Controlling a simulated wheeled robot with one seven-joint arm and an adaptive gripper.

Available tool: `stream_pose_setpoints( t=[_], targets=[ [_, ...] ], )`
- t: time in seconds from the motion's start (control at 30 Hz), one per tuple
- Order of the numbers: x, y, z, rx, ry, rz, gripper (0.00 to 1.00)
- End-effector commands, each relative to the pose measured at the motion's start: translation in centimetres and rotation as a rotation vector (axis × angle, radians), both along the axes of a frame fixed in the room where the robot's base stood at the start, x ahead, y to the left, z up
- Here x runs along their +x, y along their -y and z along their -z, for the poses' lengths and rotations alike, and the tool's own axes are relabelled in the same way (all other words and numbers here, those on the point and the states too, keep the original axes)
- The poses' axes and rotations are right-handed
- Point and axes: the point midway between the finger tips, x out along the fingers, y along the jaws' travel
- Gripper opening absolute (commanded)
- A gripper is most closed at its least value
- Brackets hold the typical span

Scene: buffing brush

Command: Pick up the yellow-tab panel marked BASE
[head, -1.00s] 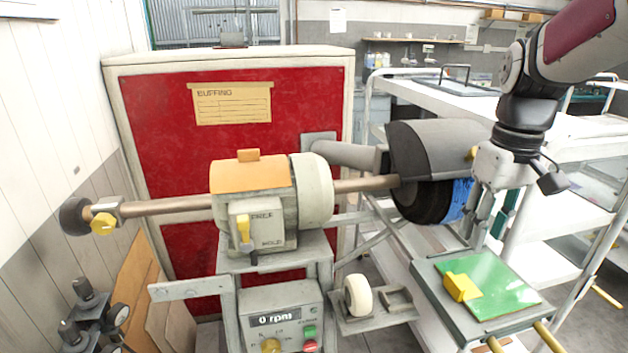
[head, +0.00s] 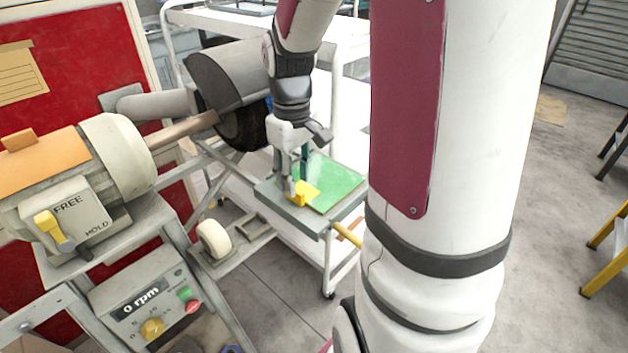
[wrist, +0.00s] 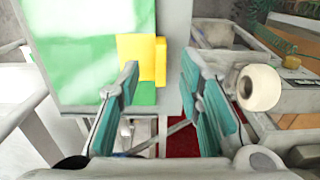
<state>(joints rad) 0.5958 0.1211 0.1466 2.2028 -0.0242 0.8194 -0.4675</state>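A green panel (head: 335,180) with a yellow tab (head: 306,193) lies on a small grey tray (head: 325,224). No BASE lettering is readable on it. In the wrist view the panel (wrist: 80,60) fills the upper left, and the yellow tab (wrist: 160,60) sits at its right edge. My gripper (head: 292,185) is just over the tab's end of the tray, pointing down. In the wrist view my gripper (wrist: 158,85) has its teal-padded fingers apart, with the tab just beyond the gap between the tips. I cannot tell whether a finger touches the tab.
The buffing machine (head: 120,150) stands left of the tray, its dark wheel (head: 243,130) and hood close to my arm. A white roller (head: 214,238) is on a lower bracket. A white trolley (head: 345,90) stands behind.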

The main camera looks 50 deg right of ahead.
Motion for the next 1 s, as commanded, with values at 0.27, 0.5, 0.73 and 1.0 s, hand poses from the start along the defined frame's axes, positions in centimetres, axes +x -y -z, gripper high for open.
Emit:
stream_pose_setpoints(
  t=[0.27, 0.5, 0.73, 1.0],
  targets=[
    [0.1, -0.1, 2.9, 0.0, -0.001, 0.0, 0.33],
    [0.1, -0.1, 2.9, 0.0, 0.0, 0.0, 0.29],
    [0.1, -0.1, 2.9, 0.0, 0.0, 0.0, 0.0],
    [0.1, -0.1, 2.9, -0.001, 0.0, -0.001, 0.0]
  ],
)
